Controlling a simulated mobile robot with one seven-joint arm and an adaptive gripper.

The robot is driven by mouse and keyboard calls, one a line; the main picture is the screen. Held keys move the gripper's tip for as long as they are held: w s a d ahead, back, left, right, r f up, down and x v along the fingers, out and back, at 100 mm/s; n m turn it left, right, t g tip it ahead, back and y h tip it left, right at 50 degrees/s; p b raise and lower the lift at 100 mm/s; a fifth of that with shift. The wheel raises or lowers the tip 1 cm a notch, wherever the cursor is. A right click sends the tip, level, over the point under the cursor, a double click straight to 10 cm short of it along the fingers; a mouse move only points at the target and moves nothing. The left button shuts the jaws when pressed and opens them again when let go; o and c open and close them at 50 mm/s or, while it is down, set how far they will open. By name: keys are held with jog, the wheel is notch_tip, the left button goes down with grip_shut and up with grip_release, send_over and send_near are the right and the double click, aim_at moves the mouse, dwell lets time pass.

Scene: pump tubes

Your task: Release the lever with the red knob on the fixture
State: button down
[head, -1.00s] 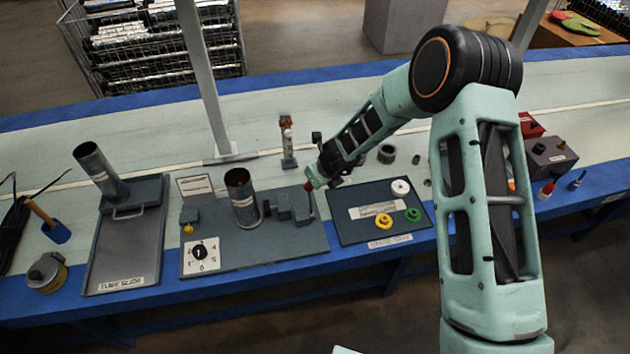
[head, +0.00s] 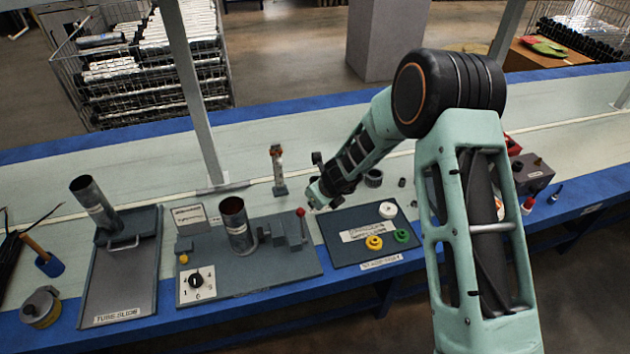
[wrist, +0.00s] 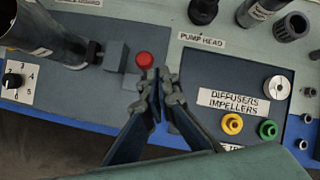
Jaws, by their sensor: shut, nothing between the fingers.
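The fixture (head: 270,268) is a dark grey plate holding an upright metal tube (head: 234,215) and grey clamp blocks (head: 278,236). The lever with the red knob (head: 300,211) stands roughly upright at the fixture's right end. The red knob also shows in the wrist view (wrist: 144,60), just left of my fingertips. My gripper (wrist: 163,72) is shut and empty. In the head view my gripper (head: 315,198) is just right of and above the knob, with a small apparent gap. The lever's shaft is mostly hidden below the knob in the wrist view.
The pump head board (head: 340,255) with white, yellow and green parts lies right of the fixture. A tube slide tray (head: 92,295) stands to the left. A numbered dial (head: 195,282) sits at the fixture's front left. A slim upright object (head: 279,170) stands behind.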

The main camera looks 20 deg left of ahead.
notch_tip(320, 180, up, 7)
jog(key=w+p, duration=0.2)
jog(key=p, duration=0.1)
jog(key=shift+f, duration=0.1)
dwell(0.4)
